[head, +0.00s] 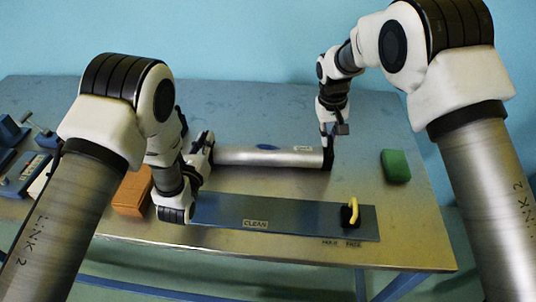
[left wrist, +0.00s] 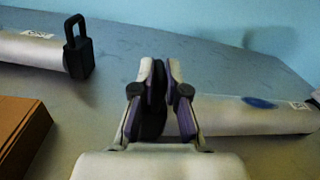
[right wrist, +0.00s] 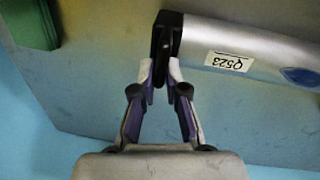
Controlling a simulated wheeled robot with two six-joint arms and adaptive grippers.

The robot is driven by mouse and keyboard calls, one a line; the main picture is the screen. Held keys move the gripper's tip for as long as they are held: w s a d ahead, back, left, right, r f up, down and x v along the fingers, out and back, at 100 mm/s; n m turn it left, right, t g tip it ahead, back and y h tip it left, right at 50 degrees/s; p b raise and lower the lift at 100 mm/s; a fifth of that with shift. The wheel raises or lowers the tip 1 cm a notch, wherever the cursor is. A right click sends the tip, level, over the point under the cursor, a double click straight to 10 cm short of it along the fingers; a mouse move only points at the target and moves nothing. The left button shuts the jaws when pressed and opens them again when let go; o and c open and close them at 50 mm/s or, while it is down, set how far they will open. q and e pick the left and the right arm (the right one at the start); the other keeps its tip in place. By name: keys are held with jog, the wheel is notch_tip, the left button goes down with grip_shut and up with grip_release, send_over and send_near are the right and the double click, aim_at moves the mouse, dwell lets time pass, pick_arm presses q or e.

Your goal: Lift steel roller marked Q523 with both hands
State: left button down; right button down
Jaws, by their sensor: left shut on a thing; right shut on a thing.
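The steel roller (head: 270,158) is a silver cylinder with a blue patch on its top and dark end pieces. Its white label reads Q523, upside down, in the right wrist view (right wrist: 229,61). My left gripper (head: 207,142) is shut on the dark piece at the roller's left end; in the left wrist view the fingers (left wrist: 160,88) pinch it and the roller (left wrist: 245,117) runs off to the right. My right gripper (head: 329,142) is shut on the black handle (right wrist: 166,38) at the other end. The roller looks level; whether it clears the table cannot be told.
A blue-grey mat marked CLEAN (head: 215,208) lies in front, bearing a yellow-handled black item (head: 352,211). A green block (head: 396,166) lies right, an orange-brown box (head: 132,192) left. Another labelled roller (left wrist: 32,50) shows in the left wrist view. Blue tools (head: 22,178) are far left.

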pick_arm(q)
jog(key=shift+r, duration=0.1)
